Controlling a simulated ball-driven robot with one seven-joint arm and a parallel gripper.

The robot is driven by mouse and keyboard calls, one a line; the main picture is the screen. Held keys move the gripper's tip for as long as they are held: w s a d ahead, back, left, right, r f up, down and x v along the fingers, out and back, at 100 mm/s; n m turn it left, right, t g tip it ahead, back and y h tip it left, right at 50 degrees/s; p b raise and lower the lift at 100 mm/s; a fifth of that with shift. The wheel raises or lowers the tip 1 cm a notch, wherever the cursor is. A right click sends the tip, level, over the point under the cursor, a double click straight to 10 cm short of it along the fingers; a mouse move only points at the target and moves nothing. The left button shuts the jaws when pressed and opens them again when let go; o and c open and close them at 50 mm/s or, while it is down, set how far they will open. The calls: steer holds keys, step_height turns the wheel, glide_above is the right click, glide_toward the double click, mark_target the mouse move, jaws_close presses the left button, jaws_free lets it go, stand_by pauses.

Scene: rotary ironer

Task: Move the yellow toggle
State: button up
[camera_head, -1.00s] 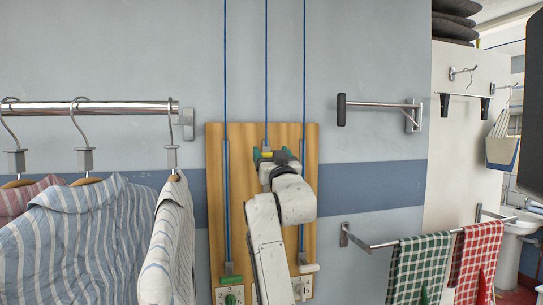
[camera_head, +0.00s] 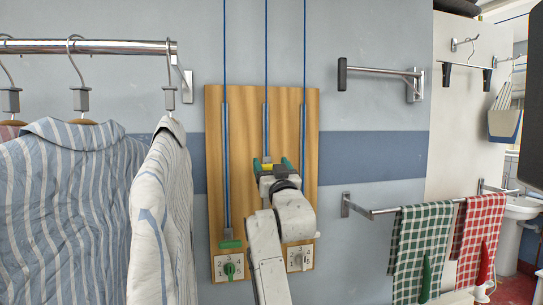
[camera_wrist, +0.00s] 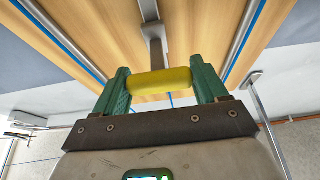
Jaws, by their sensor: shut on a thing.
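The yellow toggle (camera_head: 266,166) is on the middle rail of a wooden board (camera_head: 236,130) on the wall. In the wrist view the yellow toggle (camera_wrist: 158,82) shows as a bar lying crosswise between the two green fingers of my gripper (camera_wrist: 162,84). My gripper (camera_head: 270,165) is shut on it. A grey bracket joins the bar to the rail. My arm hides the lower middle of the board.
A green toggle (camera_head: 230,244) sits low on the left rail. A pale toggle (camera_head: 317,235) is partly hidden at right. Two dials, left (camera_head: 229,267) and right (camera_head: 299,258), are below. Striped shirts (camera_head: 160,210) hang left; checked towels (camera_head: 423,250) hang right.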

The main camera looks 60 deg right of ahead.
step_height(320, 180, down, 21)
steer(key=b, duration=1.1)
steer(key=shift+f+b, duration=0.15)
steer(key=shift+b, duration=0.2)
steer(key=shift+d+f, duration=0.1)
steer(key=o, duration=1.2)
steer(key=shift+o, duration=1.1)
steer(key=b+v, duration=0.1)
steer(key=v, duration=1)
steer(key=shift+w, duration=0.1)
